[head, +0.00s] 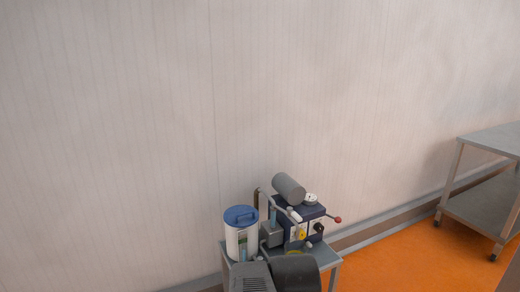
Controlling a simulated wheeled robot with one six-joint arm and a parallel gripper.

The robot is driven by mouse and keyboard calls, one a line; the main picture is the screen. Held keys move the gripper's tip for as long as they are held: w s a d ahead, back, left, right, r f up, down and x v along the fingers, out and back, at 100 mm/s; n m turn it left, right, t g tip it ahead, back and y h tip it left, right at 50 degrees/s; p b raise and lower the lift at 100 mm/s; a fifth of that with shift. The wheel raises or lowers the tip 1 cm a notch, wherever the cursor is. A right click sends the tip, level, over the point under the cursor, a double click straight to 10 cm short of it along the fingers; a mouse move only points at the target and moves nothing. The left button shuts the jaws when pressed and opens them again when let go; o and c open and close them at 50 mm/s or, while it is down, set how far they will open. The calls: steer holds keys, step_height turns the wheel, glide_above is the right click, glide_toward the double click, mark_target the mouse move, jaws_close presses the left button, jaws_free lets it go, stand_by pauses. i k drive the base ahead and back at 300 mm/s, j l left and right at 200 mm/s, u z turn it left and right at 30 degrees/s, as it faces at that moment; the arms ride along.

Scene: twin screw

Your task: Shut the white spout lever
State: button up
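A small machine with a dark blue body (315,211) stands on a grey table low in the head view. A small white piece (296,216), likely the white spout lever, slants across its front. It is too small to tell whether the lever is open or shut. My gripper cannot be made out. Dark grey rounded parts at the bottom edge, likely my own arm, hide the front of the table.
A grey cylinder (288,188) and a white round part (311,198) top the machine. A red-knobbed lever (338,220) sticks out right. A white container (241,240) with blue lid (240,214) stands left. A metal trolley (485,200) stands far right; orange floor (410,260) between is clear.

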mark_target(290, 211)
steer(key=i+j+z, duration=0.3)
steer(key=j, duration=0.35)
steer(key=i+j+z, duration=0.15)
steer(key=i+j, duration=0.15)
